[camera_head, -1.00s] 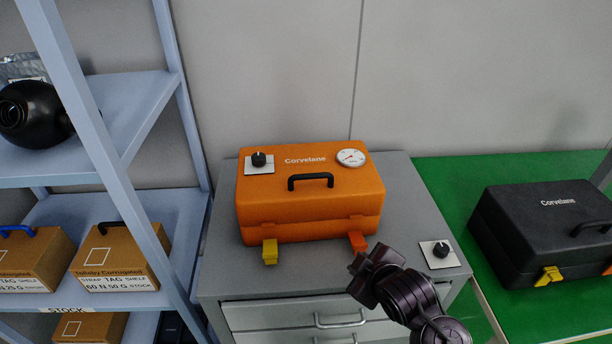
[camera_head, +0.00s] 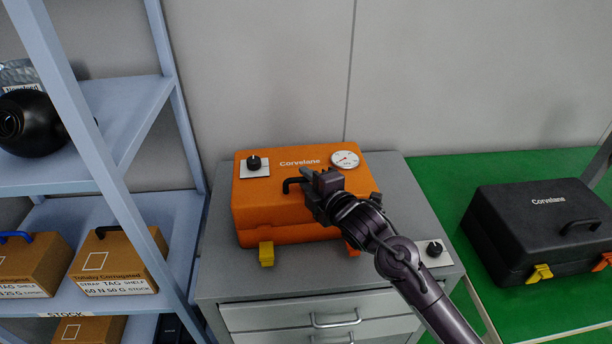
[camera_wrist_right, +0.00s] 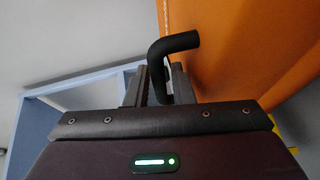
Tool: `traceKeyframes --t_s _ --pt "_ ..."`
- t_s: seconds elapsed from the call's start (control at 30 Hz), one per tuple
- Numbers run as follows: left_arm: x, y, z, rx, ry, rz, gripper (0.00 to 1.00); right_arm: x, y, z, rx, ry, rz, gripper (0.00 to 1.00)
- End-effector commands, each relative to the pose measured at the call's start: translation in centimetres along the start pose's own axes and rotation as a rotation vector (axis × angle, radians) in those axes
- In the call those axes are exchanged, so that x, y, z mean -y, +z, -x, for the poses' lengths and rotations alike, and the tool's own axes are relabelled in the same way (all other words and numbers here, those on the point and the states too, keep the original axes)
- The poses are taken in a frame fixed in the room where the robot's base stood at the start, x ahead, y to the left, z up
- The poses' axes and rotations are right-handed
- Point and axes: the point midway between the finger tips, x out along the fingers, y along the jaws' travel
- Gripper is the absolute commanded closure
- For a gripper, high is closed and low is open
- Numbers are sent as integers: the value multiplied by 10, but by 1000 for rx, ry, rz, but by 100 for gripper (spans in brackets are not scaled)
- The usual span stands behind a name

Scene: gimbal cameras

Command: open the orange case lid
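The orange case (camera_head: 275,218) stands on the grey cabinet with its lid (camera_head: 262,192) down. Its yellow latch (camera_head: 266,254) hangs at the front left. The orange latch (camera_head: 352,247) at the front right is partly hidden by my right arm. My right gripper (camera_head: 318,178) is at the lid's black handle (camera_head: 291,186) and hides most of it. In the right wrist view the handle (camera_wrist_right: 172,44) bends down between the two narrow-set fingers (camera_wrist_right: 159,82), which appear shut on it. The orange case (camera_wrist_right: 228,45) fills the upper right there. My left gripper is not in view.
A knob plate (camera_head: 255,167) and a gauge (camera_head: 345,160) are on the lid. Another knob plate (camera_head: 433,253) lies on the cabinet top (camera_head: 400,185). A black case (camera_head: 540,230) stands on the green surface (camera_head: 440,180) at right. A blue shelf rack (camera_head: 140,105) with boxes is at left.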

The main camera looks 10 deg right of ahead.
Motion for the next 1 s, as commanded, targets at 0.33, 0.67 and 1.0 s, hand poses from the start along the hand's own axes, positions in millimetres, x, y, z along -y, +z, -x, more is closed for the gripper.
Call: traceKeyframes --t_s 0.33,0.67,1.0 --pt "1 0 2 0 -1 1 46 0 -1 -9 -1 0 -1 78" --pt "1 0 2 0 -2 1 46 1 0 -9 -1 -1 -1 100" --pt "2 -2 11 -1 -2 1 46 -6 0 -10 0 -16 -5 100"
